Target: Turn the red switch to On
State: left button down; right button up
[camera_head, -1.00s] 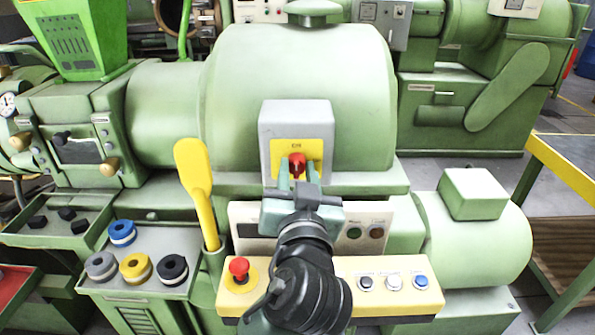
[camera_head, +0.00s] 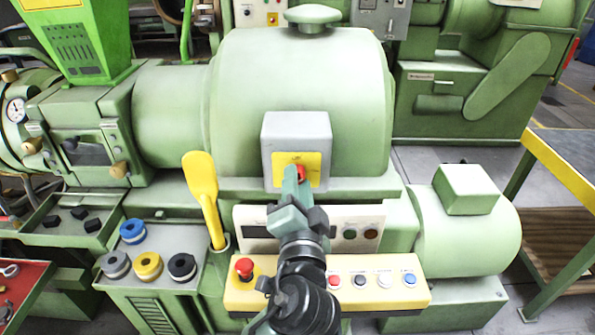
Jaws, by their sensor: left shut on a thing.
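The red switch (camera_head: 301,174) sits on a yellow plate (camera_head: 312,160) on a grey box (camera_head: 295,128) fixed to the green machine. My left gripper (camera_head: 296,178) reaches up from below and is shut on the red switch. Its fingers hide most of the switch, and only a bit of red shows at their right. The lettering on the plate is too small to read, and which way the switch points cannot be told. My right gripper is not in view.
Below is a yellow panel (camera_head: 415,295) with a red mushroom button (camera_head: 244,268) and several push buttons. A yellow paddle (camera_head: 203,185) stands left of the grey box. Several tape rolls lie on a tray (camera_head: 205,240) at lower left. A table (camera_head: 565,165) stands at right.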

pick_arm(q)
jog(key=shift+f+m+h+p, duration=0.1)
jog(key=shift+m+h+p, duration=0.2)
jog(key=shift+m+p, duration=4.1)
jog(key=shift+m+b, duration=0.4)
jog(key=shift+m, duration=0.1)
jog(key=c, duration=1.1)
grip_release()
